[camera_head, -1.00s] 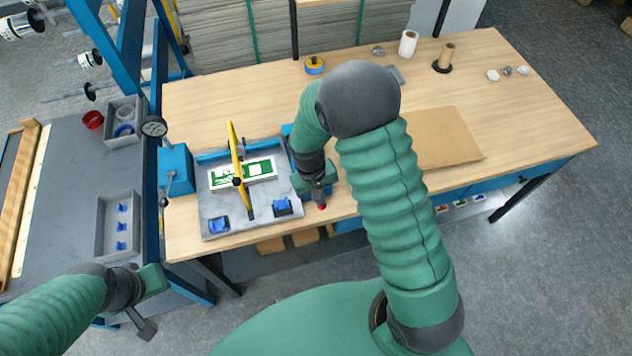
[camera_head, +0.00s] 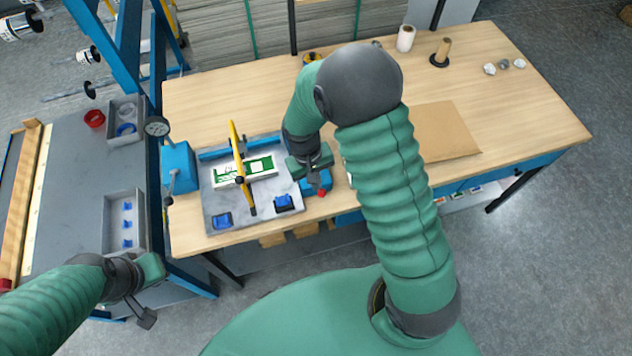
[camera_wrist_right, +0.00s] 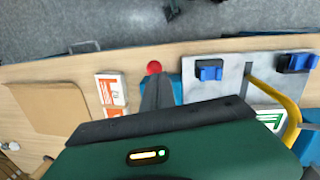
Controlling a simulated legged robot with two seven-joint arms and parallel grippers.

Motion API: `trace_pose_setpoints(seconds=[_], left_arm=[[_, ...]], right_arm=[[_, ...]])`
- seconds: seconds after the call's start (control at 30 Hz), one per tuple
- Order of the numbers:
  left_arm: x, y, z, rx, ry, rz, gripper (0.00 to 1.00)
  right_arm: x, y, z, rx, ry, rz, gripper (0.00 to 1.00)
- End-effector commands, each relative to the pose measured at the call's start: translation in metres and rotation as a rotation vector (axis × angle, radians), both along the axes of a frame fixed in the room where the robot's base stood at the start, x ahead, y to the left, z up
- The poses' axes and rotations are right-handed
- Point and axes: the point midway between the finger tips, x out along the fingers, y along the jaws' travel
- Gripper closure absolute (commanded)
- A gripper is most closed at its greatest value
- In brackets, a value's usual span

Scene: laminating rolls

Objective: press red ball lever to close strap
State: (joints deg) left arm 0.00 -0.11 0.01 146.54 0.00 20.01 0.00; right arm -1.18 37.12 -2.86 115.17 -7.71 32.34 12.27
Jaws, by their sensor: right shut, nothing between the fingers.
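The red ball (camera_head: 321,192) of the lever shows at the table's front edge, at the right of a grey plate (camera_head: 215,203). It also shows in the right wrist view (camera_wrist_right: 153,67). My right gripper (camera_head: 317,183) is shut and empty, fingers pointing down, with its tips right at the ball; contact is unclear. A blue base (camera_head: 308,189) is partly hidden under the gripper. A yellow strap-like bar (camera_head: 236,144) stands tilted across a green and white box (camera_head: 262,166) on the plate. My left gripper (camera_head: 147,306) hangs at lower left, away from the plate; its jaws are unclear.
Two blue blocks (camera_head: 222,220) sit on the plate's front edge. A blue frame post with a gauge (camera_head: 157,126) stands left of the plate.

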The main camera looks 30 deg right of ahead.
Motion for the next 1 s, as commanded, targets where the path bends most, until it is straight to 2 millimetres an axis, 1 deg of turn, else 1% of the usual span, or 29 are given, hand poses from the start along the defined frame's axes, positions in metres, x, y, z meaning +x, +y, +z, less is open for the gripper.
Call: trace_pose_setpoints(seconds=[0.03, 0.2, 0.3, 0.4, 0.53, 1.0], left_arm=[[-0.002, 0.000, -0.008, 0.000, 0.005, 0.000, 1.00], [-0.002, 0.000, -0.012, 0.000, 0.006, 0.000, 1.00], [-0.002, 0.000, -0.012, 0.000, 0.005, 0.000, 1.00], [-0.002, 0.000, -0.013, 0.000, 0.005, 0.000, 1.00], [-0.002, 0.000, -0.013, 0.000, 0.005, 0.000, 1.00], [-0.002, 0.000, -0.012, 0.000, 0.005, 0.000, 1.00]], right_arm=[[-0.003, 0.003, 0.008, 0.001, -0.005, 0.001, 1.00], [-0.015, 0.010, 0.047, 0.000, -0.007, 0.002, 1.00], [-0.019, 0.013, 0.063, 0.000, -0.005, 0.000, 1.00], [-0.022, 0.015, 0.072, 0.001, -0.003, 0.000, 1.00], [-0.022, 0.016, 0.075, 0.000, 0.000, 0.000, 1.00], [-0.023, 0.016, 0.076, 0.000, -0.001, 0.001, 1.00]])
